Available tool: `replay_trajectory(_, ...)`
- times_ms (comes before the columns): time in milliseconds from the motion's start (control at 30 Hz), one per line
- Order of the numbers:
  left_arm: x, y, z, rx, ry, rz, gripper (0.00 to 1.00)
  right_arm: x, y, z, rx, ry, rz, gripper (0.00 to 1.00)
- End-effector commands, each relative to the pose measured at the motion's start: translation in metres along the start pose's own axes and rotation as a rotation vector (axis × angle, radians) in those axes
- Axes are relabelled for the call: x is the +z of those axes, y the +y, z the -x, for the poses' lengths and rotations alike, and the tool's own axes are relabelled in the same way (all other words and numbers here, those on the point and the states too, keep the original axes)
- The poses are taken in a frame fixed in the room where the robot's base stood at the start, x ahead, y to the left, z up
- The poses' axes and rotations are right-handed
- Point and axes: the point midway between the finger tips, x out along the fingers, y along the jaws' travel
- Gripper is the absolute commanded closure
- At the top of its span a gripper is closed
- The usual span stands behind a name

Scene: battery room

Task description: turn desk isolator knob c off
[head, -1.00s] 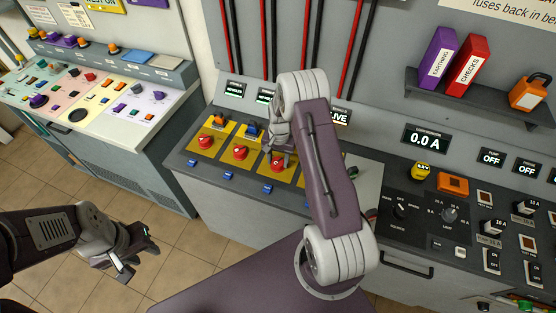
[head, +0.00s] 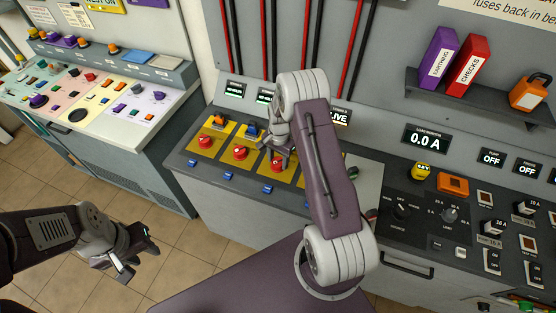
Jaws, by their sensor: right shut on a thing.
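A row of red isolator knobs on yellow plates sits on the desk panel: a left one (head: 206,142), a middle one (head: 240,152) and a third one (head: 276,164), which I take as knob c; its letter is too small to read. My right gripper (head: 281,154) comes down over this third knob and is shut on it. My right arm hides part of its plate and most of what lies to the right. My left gripper (head: 137,259) is open and empty above the tiled floor, well away from the desk.
Blue parts (head: 250,130) stand behind the red knobs, and small blue tabs (head: 229,176) line the panel front. A load monitor (head: 426,138) reads 0.0 A at right, with switches below it. Another control desk (head: 100,100) stands at left. Floor is clear between.

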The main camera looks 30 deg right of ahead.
Motion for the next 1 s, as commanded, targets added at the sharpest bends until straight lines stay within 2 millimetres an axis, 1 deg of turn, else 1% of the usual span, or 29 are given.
replay_trajectory(133, 0.000, 0.000, 0.000, 0.000, 0.000, 0.000, 0.64, 0.000, 0.000, 0.000, -0.001, -0.001, -0.004, 0.95)
replay_trajectory(167, 0.000, 0.000, 0.000, 0.000, 0.000, 0.000, 0.64, 0.000, 0.000, 0.000, -0.001, -0.001, -0.004, 0.52)
replay_trajectory(200, 0.000, 0.000, 0.000, 0.000, 0.000, 0.000, 0.64, 0.000, 0.000, 0.000, -0.001, -0.001, -0.004, 0.41)
replay_trajectory(233, 0.000, 0.000, 0.000, 0.000, 0.000, 0.000, 0.64, 0.000, 0.000, 0.000, -0.001, -0.001, -0.003, 0.33)
replay_trajectory(567, 0.000, 0.000, -0.001, 0.000, 0.000, 0.000, 0.64, 0.000, -0.001, 0.002, -0.002, 0.001, -0.001, 0.33)
replay_trajectory(667, 0.001, 0.000, -0.005, 0.000, 0.000, 0.000, 0.64, -0.001, -0.001, 0.016, -0.004, 0.002, -0.001, 0.33)
replay_trajectory(900, 0.001, 0.000, -0.013, 0.000, 0.000, 0.000, 0.64, -0.001, -0.001, 0.068, -0.005, 0.004, -0.001, 0.33)
replay_trajectory(1000, 0.002, 0.000, -0.015, 0.000, 0.000, 0.000, 0.64, -0.001, -0.001, 0.082, -0.003, 0.002, -0.002, 0.33)
